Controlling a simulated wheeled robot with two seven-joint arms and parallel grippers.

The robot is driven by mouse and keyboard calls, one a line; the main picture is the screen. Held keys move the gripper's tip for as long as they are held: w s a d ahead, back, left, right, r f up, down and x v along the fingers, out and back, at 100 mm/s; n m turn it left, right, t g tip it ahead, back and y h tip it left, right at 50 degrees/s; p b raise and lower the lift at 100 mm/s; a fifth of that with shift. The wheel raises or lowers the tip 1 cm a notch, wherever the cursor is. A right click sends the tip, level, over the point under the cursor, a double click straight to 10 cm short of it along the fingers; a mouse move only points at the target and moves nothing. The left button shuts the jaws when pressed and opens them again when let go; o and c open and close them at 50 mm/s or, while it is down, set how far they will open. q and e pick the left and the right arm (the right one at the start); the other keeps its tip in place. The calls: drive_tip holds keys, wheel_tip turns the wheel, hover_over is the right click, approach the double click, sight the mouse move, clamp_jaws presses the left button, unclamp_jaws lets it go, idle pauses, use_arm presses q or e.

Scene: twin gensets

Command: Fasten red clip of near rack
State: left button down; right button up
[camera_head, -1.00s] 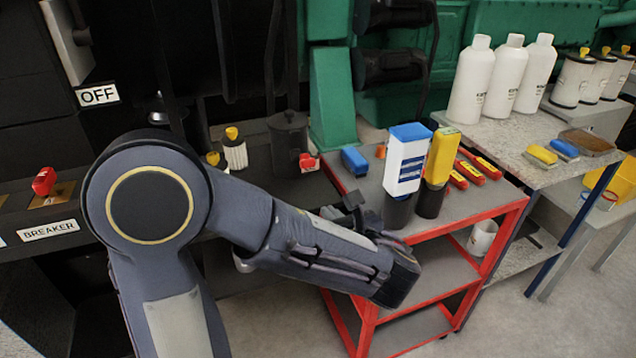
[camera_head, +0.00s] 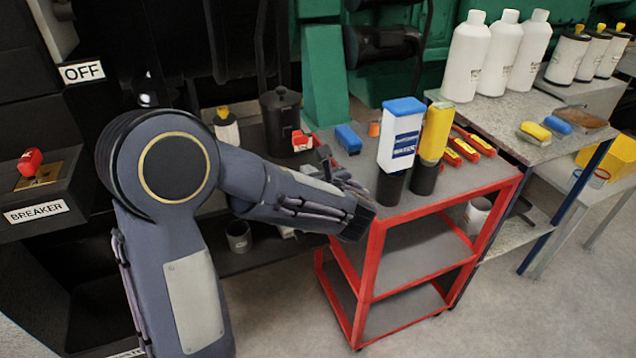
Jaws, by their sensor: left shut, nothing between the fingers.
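A small red clip (camera_head: 302,141) shows at the foot of a dark lidded pot (camera_head: 281,112) on the near rack (camera_head: 262,190), in the upper middle of the head view. I cannot tell how the clip is set. My left gripper (camera_head: 324,156) is shut and empty, just to the right of the clip and a little lower in the picture. I cannot tell whether its fingertips touch the clip. My left forearm hides part of the rack. My right gripper is not in view.
A red-framed cart (camera_head: 450,197) stands right of my wrist, with a blue-capped white bottle (camera_head: 400,140), a yellow container (camera_head: 435,133) and a blue block (camera_head: 348,139) on top. Floor at lower right is free.

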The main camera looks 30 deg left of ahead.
sight(296, 140)
use_arm(q)
drive_tip(key=shift+w+a+r, duration=0.2)
drive_tip(key=shift+a+r, duration=0.05)
drive_tip(key=shift+r, duration=0.35)
drive_tip(key=shift+w+a+r, duration=0.15)
drive_tip(key=shift+a+r, duration=0.05)
drive_tip(key=shift+r, duration=0.4)
drive_tip(key=shift+w+a+r, duration=0.2)
drive_tip(key=shift+a+r, duration=0.05)
drive_tip(key=shift+r, duration=0.35)
drive_tip(key=shift+p, duration=0.4)
